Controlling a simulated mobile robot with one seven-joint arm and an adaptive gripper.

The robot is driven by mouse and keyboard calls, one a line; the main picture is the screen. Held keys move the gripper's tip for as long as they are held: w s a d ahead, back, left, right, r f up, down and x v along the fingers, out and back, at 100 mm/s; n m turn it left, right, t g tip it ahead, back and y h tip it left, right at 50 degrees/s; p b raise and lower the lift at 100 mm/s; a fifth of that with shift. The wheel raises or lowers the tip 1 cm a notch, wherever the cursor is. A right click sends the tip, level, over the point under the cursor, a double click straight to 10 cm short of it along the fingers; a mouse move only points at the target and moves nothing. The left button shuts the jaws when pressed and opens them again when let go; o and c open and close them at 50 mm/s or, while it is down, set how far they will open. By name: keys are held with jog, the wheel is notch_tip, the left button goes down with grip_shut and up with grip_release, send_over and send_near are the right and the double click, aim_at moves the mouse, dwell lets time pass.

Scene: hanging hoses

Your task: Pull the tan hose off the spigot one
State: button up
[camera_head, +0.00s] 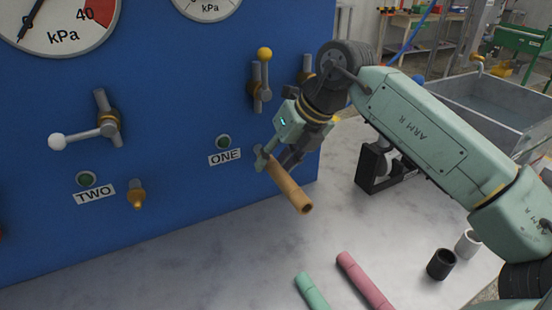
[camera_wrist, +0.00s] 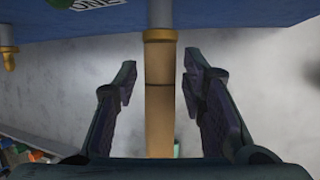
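The tan hose (camera_head: 288,185) slopes down and outward from the blue panel under the ONE label (camera_head: 225,157), its open end free above the table. In the wrist view the hose (camera_wrist: 160,100) runs down the middle, its upper end meeting a brass collar (camera_wrist: 160,35) below a grey pipe at the panel. My gripper (camera_head: 275,158) is at the upper part of the hose. In the wrist view my gripper's fingers (camera_wrist: 160,82) are open, one each side of the hose, with gaps between. Spigot one is hidden in the head view.
Spigot two (camera_head: 137,196) is bare at the left. A yellow-knobbed valve (camera_head: 263,72) sits above my gripper. Green (camera_head: 311,290) and pink (camera_head: 364,280) hoses lie on the grey table (camera_head: 200,265). Black (camera_head: 441,264) and white (camera_head: 468,243) cups stand right.

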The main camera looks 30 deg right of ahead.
aim_at(285, 174)
grip_shut()
dwell(0.7)
dwell(0.3)
dwell(0.6)
jog(key=shift+s+b, duration=0.4)
jog(key=shift+s, duration=0.5)
dwell(1.6)
jog(key=shift+s+a+b, duration=0.1)
jog(key=shift+s+b, duration=0.35)
jog(key=shift+s, duration=0.85)
jog(key=shift+r+p, duration=2.35)
jog(key=shift+r, duration=1.7)
